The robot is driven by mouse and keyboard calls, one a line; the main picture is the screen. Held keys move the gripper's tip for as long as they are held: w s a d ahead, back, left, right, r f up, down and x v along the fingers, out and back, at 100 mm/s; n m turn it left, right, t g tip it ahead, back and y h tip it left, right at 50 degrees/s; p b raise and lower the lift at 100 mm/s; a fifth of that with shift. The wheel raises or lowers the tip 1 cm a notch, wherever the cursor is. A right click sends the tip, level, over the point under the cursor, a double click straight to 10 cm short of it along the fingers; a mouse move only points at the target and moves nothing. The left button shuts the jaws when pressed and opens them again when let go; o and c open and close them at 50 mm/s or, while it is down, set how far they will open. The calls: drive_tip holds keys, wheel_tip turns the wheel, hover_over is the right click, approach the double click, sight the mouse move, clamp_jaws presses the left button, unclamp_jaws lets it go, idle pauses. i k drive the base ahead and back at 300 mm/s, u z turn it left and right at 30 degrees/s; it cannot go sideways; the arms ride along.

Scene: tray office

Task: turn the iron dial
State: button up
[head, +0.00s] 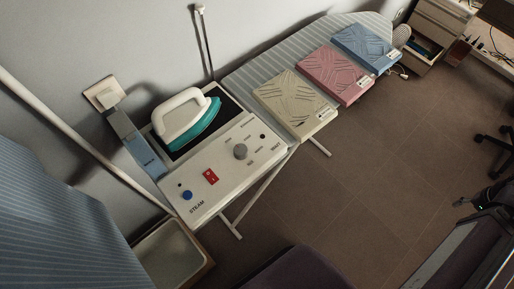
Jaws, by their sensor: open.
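The iron dial (240,151) is a round grey knob on the sloped white panel of the iron station (222,178), with small printed labels around it. The teal and white iron (187,121) rests on the dark plate behind the panel. A red switch (210,176) and a blue steam button (187,195) sit left of the dial. My gripper (468,200) is dark, with a small green light, at the right edge. It is open and empty, far from the dial. Its fingers are small and dim here.
Beige (294,104), pink (336,75) and blue (367,48) patterned boxes lie on the striped ironing board (270,65) behind the station. A tray (170,252) stands at lower left, near a blue striped cloth (50,220). Open floor (350,185) lies between station and gripper.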

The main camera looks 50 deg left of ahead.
sight(240, 150)
drive_tip(key=z, duration=0.95)
drive_tip(key=i, duration=0.75)
drive_tip(key=u, duration=4.55)
drive_tip(key=i, duration=0.1)
drive_tip(key=z, duration=1.75)
